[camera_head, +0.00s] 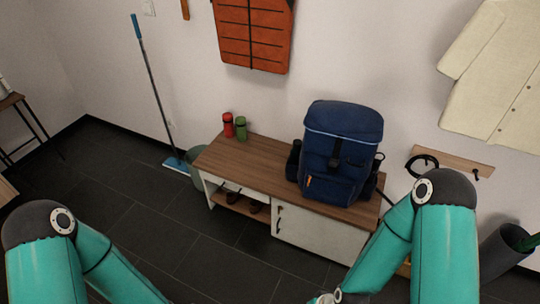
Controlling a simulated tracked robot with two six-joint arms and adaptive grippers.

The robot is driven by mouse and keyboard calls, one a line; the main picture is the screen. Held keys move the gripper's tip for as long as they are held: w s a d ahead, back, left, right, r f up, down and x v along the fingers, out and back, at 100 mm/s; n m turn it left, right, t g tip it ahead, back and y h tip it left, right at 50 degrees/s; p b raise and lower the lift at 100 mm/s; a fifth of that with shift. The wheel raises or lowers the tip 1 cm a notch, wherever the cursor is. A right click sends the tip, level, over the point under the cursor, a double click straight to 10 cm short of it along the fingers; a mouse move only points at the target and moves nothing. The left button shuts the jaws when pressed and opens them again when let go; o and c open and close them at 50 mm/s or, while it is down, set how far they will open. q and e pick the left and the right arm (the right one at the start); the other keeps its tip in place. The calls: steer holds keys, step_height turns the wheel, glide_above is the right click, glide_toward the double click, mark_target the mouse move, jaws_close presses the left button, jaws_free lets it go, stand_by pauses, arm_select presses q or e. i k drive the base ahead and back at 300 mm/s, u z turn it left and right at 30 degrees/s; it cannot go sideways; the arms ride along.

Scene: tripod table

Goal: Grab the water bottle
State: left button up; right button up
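Two small bottles stand upright at the far left end of a wooden-topped bench (262,157): a red bottle (228,125) and, just right of it, a green bottle (241,128). A dark bottle-like item (294,160) shows at the left side of the blue backpack (340,150) on the bench. I cannot tell exactly what it is. My two teal arms come in from the bottom left and bottom right, in front of the bench.
The bench has shoes (255,207) on a lower shelf and a white cabinet front. A dark bin (502,252) stands at right. Dark floor tiles are clear at front left.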

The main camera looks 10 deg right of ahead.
mark_target(295, 151)
steer(key=u, duration=0.05)
steer(key=i, duration=0.75)
steer(key=z, duration=0.55)
steer(key=k, duration=1.15)
steer(key=u, duration=0.55)
steer(key=i, duration=1.7)
steer(key=z, duration=0.55)
